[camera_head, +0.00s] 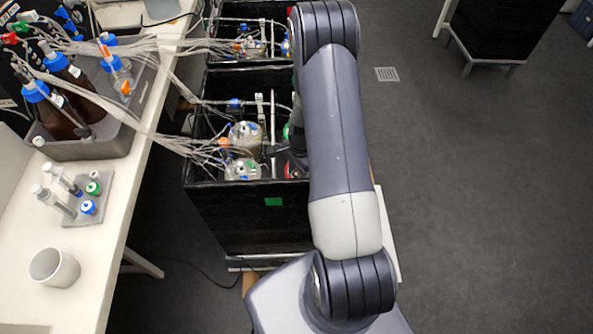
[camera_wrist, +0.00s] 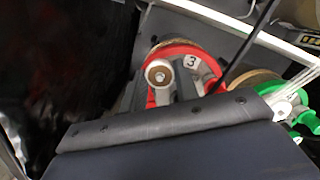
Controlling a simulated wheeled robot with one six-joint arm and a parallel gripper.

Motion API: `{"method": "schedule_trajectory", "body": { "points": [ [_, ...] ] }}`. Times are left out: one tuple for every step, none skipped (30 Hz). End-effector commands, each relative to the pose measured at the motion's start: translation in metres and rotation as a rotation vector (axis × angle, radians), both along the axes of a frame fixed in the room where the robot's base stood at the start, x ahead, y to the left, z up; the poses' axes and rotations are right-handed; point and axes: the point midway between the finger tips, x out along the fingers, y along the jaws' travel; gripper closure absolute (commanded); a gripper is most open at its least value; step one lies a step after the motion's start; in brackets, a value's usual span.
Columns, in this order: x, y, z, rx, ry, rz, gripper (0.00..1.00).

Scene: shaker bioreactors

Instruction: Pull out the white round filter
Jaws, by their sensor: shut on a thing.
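The white round filter (camera_wrist: 158,73) is a small pale disc with a brownish centre, in the middle of the wrist view. My gripper (camera_wrist: 165,84) is shut on it, with the fingers on either side. The filter is in front of a red ring-shaped vessel top (camera_wrist: 200,62) marked "3". Whether the filter still touches its fitting cannot be told. In the head view my gripper (camera_head: 279,151) reaches into the black box (camera_head: 240,215) at its right side, mostly behind my arm, and the filter cannot be made out there.
A green-topped vessel (camera_wrist: 278,88) with clear tubes is at the right in the wrist view. Glass vessels (camera_head: 243,134) and many tubes fill the box's left part. A white bench (camera_head: 110,225) with bottles stands left.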

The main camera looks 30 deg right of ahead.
Motion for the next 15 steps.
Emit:
{"method": "schedule_trajectory", "body": {
  "points": [
    [-0.0002,0.0001,0.0,0.0,0.0,0.0,0.9],
    [-0.0002,0.0001,0.0,0.0,0.0,0.0,0.92],
    [-0.0002,0.0001,0.0,0.0,0.0,0.0,0.95],
    [-0.0002,0.0,0.0001,0.0,0.0,0.0,0.95],
    [-0.0002,0.0,0.0002,0.0,0.0,0.0,0.95],
    [-0.0002,0.0,0.0005,0.0,0.0,0.0,0.95],
    [-0.0001,0.0,0.0008,0.0,0.0,0.0,0.95],
    [-0.0001,0.0,0.0013,0.0,0.0,0.0,0.95],
    [-0.0001,0.0,0.0022,0.0,0.0,0.0,0.95],
    [-0.0001,0.0,0.0029,0.0,0.0,0.0,0.95],
    [-0.0001,0.0,0.0037,0.0,0.0,0.0,0.95],
    [-0.0001,0.0001,0.0049,0.0,0.0,0.0,0.95],
    [-0.0002,0.0001,0.0059,0.0,0.0,0.0,0.95],
    [-0.0001,0.0001,0.0068,0.0,0.0,0.0,0.95],
    [-0.0001,0.0,0.008,0.0,0.0,0.0,0.95]
  ]
}}
